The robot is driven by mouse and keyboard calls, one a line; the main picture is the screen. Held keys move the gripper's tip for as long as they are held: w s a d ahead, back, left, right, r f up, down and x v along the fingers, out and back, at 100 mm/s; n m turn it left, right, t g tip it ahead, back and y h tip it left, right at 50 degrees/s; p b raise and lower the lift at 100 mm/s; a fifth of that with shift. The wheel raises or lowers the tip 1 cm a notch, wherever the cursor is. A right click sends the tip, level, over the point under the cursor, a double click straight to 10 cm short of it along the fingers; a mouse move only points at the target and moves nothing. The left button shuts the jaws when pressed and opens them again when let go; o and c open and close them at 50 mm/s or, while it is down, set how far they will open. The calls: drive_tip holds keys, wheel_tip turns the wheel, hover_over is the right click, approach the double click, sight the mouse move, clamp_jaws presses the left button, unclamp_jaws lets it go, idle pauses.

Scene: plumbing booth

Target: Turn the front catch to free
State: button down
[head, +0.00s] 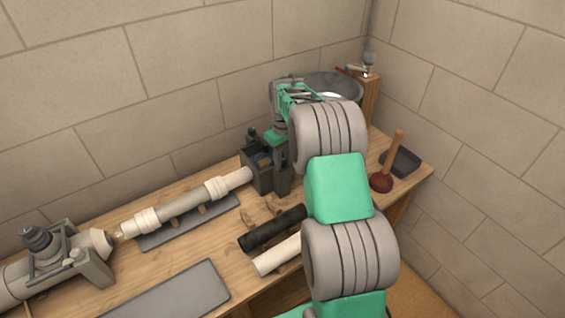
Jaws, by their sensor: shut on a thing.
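My gripper (276,154) points down at the dark clamp block (260,178) at the right end of the pale pipe (185,205). It is shut on a small part at the block's front, which looks like the front catch. The jaws and the wrist hide most of that part, so I cannot tell which way it is turned. A dark knob (252,138) stands on the back of the block, beside my gripper. The pipe runs left from the block, with white collars along it.
A grey clamp (85,262) holds a wider pipe at the left. A black tube (272,229) and a cream tube (277,256) lie in front. A grey mat (170,296), a plunger (384,180), a dark tray (404,162) and a basin (335,82) also occupy the bench.

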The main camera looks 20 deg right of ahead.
sight(283, 160)
drive_tip(key=n+b, duration=0.1)
drive_tip(key=n, duration=0.4)
drive_tip(key=shift+n, duration=0.3)
drive_tip(key=n+b, duration=0.1)
drive_tip(key=n, duration=0.4)
drive_tip(key=shift+w+n, duration=0.1)
drive_tip(key=shift+n, duration=0.2)
drive_tip(key=c, duration=1.1)
unclamp_jaws()
drive_tip(key=shift+r, duration=0.1)
wheel_tip(283, 160, up, 8)
drive_tip(key=shift+f+b, duration=0.15)
drive_tip(key=shift+b, duration=0.4)
